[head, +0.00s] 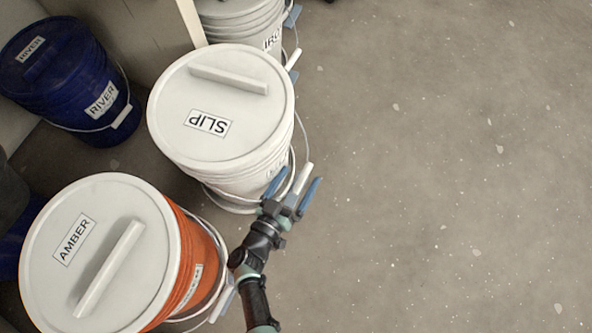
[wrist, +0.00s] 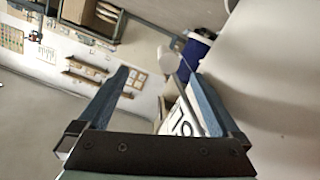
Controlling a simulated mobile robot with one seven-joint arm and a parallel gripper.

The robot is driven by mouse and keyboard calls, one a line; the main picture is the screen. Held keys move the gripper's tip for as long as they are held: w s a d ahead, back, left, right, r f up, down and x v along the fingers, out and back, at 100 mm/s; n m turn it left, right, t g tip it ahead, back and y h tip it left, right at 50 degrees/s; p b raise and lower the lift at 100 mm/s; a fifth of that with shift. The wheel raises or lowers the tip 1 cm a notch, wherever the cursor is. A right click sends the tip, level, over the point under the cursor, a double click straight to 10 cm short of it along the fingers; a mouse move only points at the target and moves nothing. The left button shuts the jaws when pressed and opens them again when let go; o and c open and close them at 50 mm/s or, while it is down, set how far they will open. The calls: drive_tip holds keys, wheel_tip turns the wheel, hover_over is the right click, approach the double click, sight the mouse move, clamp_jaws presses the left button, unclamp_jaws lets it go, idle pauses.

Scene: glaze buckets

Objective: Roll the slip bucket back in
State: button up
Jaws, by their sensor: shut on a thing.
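The slip bucket (head: 245,178) is white and stands upright, with a bar across its lid and a SLIP label (head: 208,123) that reads upside down. Its wire handle hangs on the right side, with a white grip (head: 303,180) low down. My gripper (head: 294,185) is at that side, its blue fingers on either side of the white grip, shut on it. In the wrist view my gripper (wrist: 160,73) has its fingers apart. A pale surface with part of a dark-lettered label lies by the right finger. The bucket's base is mostly hidden.
An orange amber bucket (head: 195,262) with a white lid stands in front, close to my arm. Another white bucket (head: 262,33) stands behind, beside a pale post (head: 190,20). A blue river bucket (head: 85,100) is at the left by the wall. Open floor (head: 450,170) fills the right.

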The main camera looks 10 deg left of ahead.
drive_tip(key=shift+f+v, duration=0.2)
drive_tip(key=shift+v, duration=2.05)
drive_tip(key=shift+f+v, duration=0.15)
drive_tip(key=shift+v, duration=2.15)
drive_tip(key=shift+c, duration=0.2)
drive_tip(key=shift+f+v, duration=0.2)
drive_tip(key=shift+v, duration=1.2)
drive_tip(key=shift+f+v, duration=0.25)
drive_tip(key=shift+v, duration=1.15)
drive_tip(key=shift+s, duration=0.15)
